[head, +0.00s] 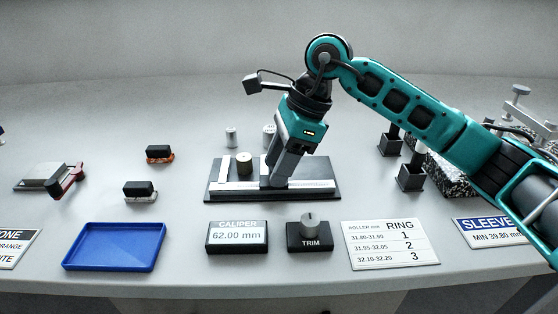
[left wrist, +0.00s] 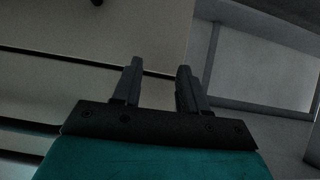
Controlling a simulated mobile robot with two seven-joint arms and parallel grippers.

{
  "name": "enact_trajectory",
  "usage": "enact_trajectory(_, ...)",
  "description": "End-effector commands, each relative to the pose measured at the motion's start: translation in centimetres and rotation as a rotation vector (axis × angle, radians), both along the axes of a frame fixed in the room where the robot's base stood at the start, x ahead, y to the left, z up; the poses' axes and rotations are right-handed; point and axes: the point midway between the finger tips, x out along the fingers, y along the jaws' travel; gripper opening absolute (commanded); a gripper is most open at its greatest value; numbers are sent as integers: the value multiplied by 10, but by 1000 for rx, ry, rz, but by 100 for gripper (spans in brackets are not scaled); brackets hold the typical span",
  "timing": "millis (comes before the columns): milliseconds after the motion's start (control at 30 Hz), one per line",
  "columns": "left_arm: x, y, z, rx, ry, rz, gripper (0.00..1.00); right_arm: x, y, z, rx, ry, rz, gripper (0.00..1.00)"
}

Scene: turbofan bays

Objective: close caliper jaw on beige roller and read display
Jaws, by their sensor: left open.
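The caliper (head: 318,190) is a dark base plate with pale rails and jaws in the middle of the bench. My right gripper points down at the caliper's sliding jaw, whose outline is mostly hidden behind the fingers. Whether the fingers are shut on it cannot be told. The caliper display (head: 237,236) reads 62.00 mm. My left gripper (left wrist: 157,75) shows only in the left wrist view, open and empty, away from the bench top.
A TRIM knob (head: 309,233), a ring chart (head: 391,244) and an empty blue tray (head: 114,246) line the front. Grey rollers (head: 231,137) stand behind the caliper. Black-topped blocks (head: 140,190) sit left; dark square holders (head: 410,177) stand right, under my right arm.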

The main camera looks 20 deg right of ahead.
Motion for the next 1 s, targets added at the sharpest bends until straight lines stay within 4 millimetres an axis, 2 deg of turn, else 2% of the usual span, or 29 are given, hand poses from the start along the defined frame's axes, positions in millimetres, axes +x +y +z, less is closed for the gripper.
enact_trajectory(67,0,0,0,0,0,0,43,0,0,0,0,0,0,38)
enact_trajectory(467,0,0,-1,-1,1,1,43,0,0,0,0,0,0,0)
enact_trajectory(633,0,0,-1,-1,1,1,43,1,3,0,0,0,1,0)
enact_trajectory(867,0,0,-1,-2,3,2,43,8,28,1,1,-1,1,0)
enact_trajectory(1000,-1,0,-2,-2,3,2,43,8,28,0,0,-1,0,0)
